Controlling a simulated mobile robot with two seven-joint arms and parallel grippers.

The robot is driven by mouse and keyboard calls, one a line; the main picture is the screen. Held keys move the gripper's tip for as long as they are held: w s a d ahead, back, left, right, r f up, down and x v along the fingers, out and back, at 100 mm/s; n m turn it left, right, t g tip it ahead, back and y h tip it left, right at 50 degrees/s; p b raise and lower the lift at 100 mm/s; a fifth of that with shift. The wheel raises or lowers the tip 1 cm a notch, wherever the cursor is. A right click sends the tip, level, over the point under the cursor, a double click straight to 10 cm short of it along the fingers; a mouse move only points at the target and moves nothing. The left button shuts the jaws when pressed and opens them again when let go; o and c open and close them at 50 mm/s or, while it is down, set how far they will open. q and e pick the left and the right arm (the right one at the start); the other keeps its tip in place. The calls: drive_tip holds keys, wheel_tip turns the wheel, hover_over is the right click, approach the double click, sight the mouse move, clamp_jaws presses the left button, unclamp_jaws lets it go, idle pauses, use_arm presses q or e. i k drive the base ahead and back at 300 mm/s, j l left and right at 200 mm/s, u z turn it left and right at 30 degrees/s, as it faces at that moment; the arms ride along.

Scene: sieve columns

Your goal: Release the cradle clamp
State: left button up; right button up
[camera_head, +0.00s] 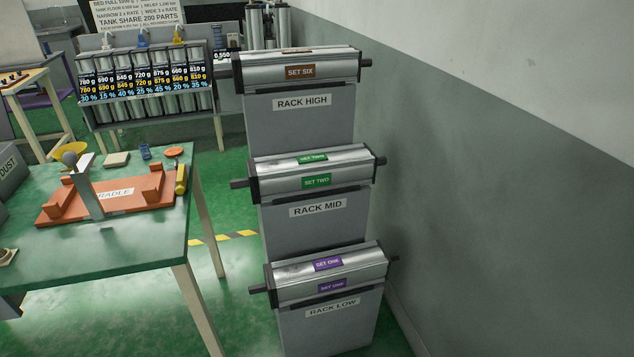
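A grey upright bar (88,194), which looks like the clamp, stands across the left part of the cradle. A grey ball knob (69,158) shows at its top. I cannot tell from this view how tightly the bar bears on anything. No sieve column shows in the cradle. Neither of my grippers is in view.
A yellow cylinder (181,179) stands at the green table's (150,248) right edge. Right of it, a grey rack (317,229) holds metal columns labelled set one, two and six. A grey DUST box (8,166) is at the left edge. Green floor lies between table and rack.

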sight(81, 177)
drive_tip(key=u, duration=1.25)
drive_tip(key=i+j+z, duration=0.7)
drive_tip(key=i+j, duration=0.1)
